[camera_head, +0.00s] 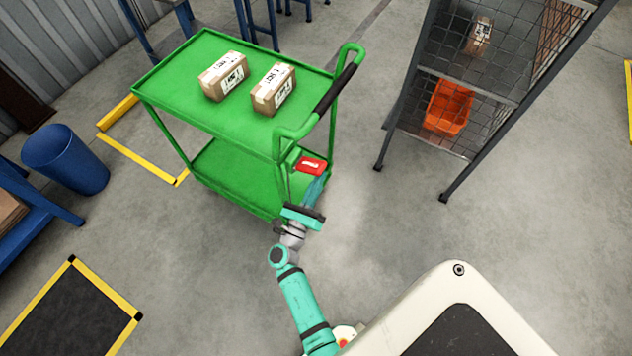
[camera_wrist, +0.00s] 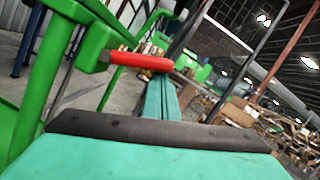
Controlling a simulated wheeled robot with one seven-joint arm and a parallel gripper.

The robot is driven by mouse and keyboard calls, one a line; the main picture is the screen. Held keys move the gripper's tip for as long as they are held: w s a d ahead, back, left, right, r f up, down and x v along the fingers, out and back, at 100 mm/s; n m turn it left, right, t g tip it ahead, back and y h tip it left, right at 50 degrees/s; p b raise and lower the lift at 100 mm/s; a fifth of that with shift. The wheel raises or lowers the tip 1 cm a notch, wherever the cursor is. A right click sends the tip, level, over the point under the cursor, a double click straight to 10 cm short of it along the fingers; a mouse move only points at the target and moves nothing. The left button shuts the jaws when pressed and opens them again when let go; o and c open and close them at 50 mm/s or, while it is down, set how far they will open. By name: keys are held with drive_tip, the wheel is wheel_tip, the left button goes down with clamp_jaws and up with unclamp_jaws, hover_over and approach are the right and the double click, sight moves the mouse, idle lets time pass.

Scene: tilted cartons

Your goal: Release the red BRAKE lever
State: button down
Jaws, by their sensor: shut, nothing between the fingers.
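The red BRAKE lever (camera_head: 311,165) is on the handle end of the green cart (camera_head: 165,92), below the push handle. In the wrist view the red lever (camera_wrist: 140,61) sticks out to the right from a green bracket, roughly level. My gripper (camera_head: 319,180) is shut and empty, just below and in front of the lever. In the wrist view the fingertips of my gripper (camera_wrist: 168,85) lie close under the lever's free end. I cannot tell whether they touch it.
Two cartons (camera_head: 224,76) (camera_head: 273,89) lie on the cart's top shelf. A wire rack (camera_head: 515,100) with an orange bin (camera_head: 447,107) stands at the right. A blue barrel (camera_head: 65,158) stands at the left. The floor between cart and rack is clear.

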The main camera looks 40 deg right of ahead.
drive_tip(key=shift+r+n, duration=0.3)
drive_tip(key=shift+r, duration=0.4)
drive_tip(key=shift+w+r, duration=0.1)
drive_tip(key=shift+w, duration=0.05)
drive_tip(key=s+a+f, duration=0.5)
drive_tip(key=s+a, duration=0.1)
drive_tip(key=a, duration=0.2)
drive_tip(key=shift+s+f, duration=0.35)
drive_tip(key=shift+s, duration=0.05)
drive_tip(key=shift+d, duration=0.1)
idle(0.4)
